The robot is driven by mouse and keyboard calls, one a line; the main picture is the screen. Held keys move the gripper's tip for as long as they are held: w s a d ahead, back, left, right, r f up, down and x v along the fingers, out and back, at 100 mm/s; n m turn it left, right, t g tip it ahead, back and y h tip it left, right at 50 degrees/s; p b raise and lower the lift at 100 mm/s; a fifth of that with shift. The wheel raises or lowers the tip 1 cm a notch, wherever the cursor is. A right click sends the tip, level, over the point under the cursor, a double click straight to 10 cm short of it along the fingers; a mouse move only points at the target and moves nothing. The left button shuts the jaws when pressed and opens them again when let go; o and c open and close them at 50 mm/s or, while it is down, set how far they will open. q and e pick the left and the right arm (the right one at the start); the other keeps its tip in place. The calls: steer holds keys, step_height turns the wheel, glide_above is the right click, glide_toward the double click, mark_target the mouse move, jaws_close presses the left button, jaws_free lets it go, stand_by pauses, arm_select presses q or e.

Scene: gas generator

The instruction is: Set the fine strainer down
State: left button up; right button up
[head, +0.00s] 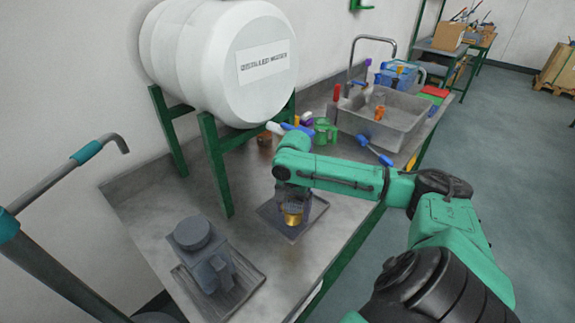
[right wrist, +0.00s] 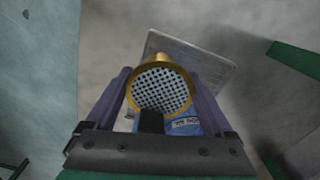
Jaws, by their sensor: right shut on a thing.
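The fine strainer (head: 293,218) has a brass-coloured ring, and its dotted mesh faces the camera in the right wrist view (right wrist: 160,88). A blue part with a small white label shows just below the ring there. My right gripper (head: 292,203) is shut on the strainer, with a finger on each side of it in the right wrist view (right wrist: 160,78). The strainer is over a flat grey tray (head: 312,207) on the counter. I cannot tell whether it touches the tray. The gripper hides part of the strainer in the head view. My left gripper is not in view.
A dark grey device (head: 205,262) stands on a ribbed tray at the counter's front left. A large white tank (head: 200,60) sits on a green frame behind. Green cups (head: 325,131), a blue brush (head: 375,150) and a sink (head: 385,115) lie farther back. Counter between the trays is bare.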

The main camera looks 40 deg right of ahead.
mark_target(287, 213)
steer(key=shift+w, duration=0.95)
steer(key=shift+w+a+f, duration=0.15)
steer(key=shift+w+f, duration=0.05)
steer(key=shift+f, duration=0.05)
steer(key=shift+f+p, duration=0.45)
steer(key=shift+f, duration=1.15)
steer(key=o, duration=1.1)
steer(key=shift+s, duration=0.1)
steer(key=shift+r, duration=0.1)
